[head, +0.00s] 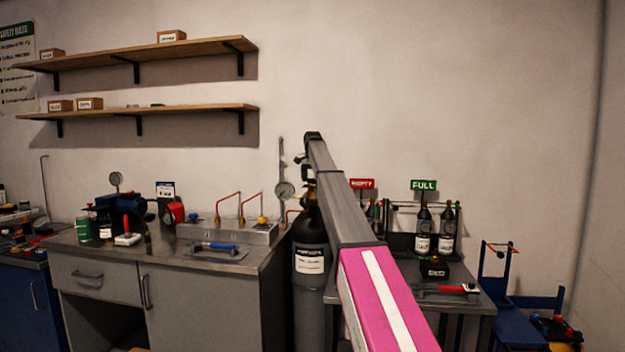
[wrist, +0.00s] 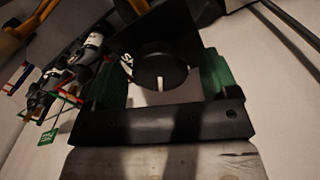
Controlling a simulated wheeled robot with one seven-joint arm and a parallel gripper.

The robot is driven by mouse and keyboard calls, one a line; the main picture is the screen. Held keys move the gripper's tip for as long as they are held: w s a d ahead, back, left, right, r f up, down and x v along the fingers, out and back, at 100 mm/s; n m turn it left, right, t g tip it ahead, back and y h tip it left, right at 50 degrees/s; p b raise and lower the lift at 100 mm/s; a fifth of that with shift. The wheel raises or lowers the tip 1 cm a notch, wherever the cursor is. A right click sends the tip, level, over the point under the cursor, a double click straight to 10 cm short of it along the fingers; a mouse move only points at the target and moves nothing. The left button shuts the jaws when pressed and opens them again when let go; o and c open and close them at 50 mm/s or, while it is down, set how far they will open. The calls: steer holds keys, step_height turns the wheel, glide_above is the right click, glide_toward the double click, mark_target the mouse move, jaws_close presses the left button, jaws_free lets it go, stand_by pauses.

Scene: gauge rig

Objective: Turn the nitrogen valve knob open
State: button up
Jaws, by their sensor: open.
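In the wrist view a dark round knob (wrist: 160,74) with a white mark line sits between the two green-padded fingers of my gripper (wrist: 159,62). The fingers are open, with a gap on each side of the knob. I cannot tell how far the knob is turned. In the head view my gripper (head: 303,162) is at the far end of my arm, over the black gas cylinder (head: 309,232) with a white label. A round gauge (head: 284,190) shows just left of the cylinder top. The knob is not distinguishable there, and my arm hides part of the area.
A steel-topped bench (head: 180,262) with tools stands left of the cylinder. To the right, behind my arm, is a table with dark bottles (head: 423,230) under a green FULL sign (head: 423,185). A blue cart (head: 530,300) stands far right. Wall shelves (head: 140,50) hang upper left.

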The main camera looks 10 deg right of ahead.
steer(key=c, duration=0.9)
steer(key=shift+n, duration=2.9)
steer(key=o, duration=0.9)
